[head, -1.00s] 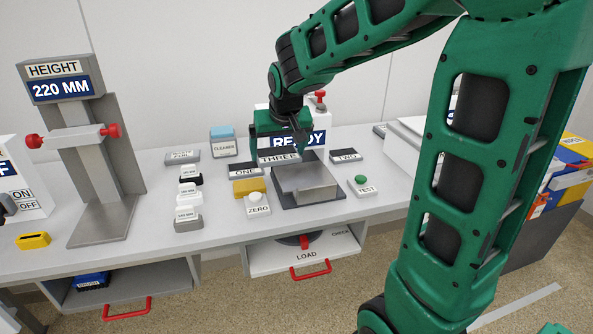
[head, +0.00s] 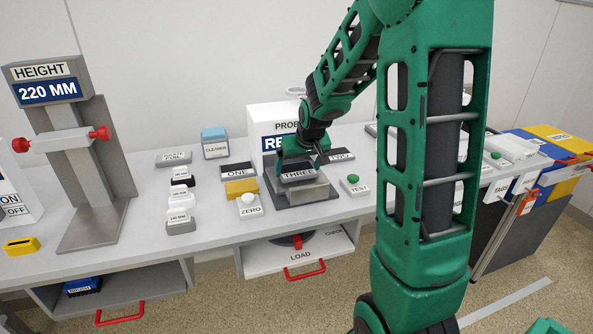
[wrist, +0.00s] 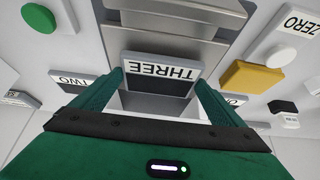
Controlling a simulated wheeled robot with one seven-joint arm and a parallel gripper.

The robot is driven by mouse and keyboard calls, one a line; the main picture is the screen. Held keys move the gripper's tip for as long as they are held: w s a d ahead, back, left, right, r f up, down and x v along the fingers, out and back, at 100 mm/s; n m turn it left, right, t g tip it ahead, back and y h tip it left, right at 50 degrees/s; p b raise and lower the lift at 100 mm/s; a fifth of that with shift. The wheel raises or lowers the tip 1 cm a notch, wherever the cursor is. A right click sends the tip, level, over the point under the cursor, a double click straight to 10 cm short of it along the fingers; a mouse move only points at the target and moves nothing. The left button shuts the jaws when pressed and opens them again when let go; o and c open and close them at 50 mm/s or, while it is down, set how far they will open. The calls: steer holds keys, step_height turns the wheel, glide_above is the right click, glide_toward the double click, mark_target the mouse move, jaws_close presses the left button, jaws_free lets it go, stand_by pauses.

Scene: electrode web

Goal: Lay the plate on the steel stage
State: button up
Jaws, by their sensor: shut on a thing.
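My gripper (head: 300,167) is shut on the plate marked THREE (head: 298,176), a light plate with a dark band. The plate shows between the two fingers in the wrist view (wrist: 157,69). The steel stage (head: 308,191) is a silver block on a dark base. The plate is at the back part of the stage's top in the head view, and the stage's bare steel (wrist: 178,24) shows beyond the plate in the wrist view. I cannot tell whether the plate touches the stage.
Plates ONE (head: 237,171) and TWO (head: 341,155) lie on the bench either side. The yellow block (head: 241,187), ZERO button (head: 249,204) and green TEST button (head: 353,183) stand close by. A white probe box (head: 270,125) is behind.

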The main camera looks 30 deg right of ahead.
steer(key=shift+f, duration=0.4)
steer(key=o, duration=0.9)
steer(key=shift+f, duration=0.1)
steer(key=v, duration=1.1)
steer(key=s+a+f+m+g, duration=0.1)
steer(key=s+g, duration=0.1)
steer(key=s, duration=0.8)
steer(key=s+a+f+m+g+y, duration=0.1)
steer(key=s+g, duration=0.1)
steer(key=s, duration=0.8)
steer(key=s+a+f+m+g, duration=0.1)
steer(key=s+g, duration=0.1)
steer(key=s, duration=0.8)
steer(key=shift+s+a+f+y, duration=0.3)
steer(key=shift+y, duration=0.1)
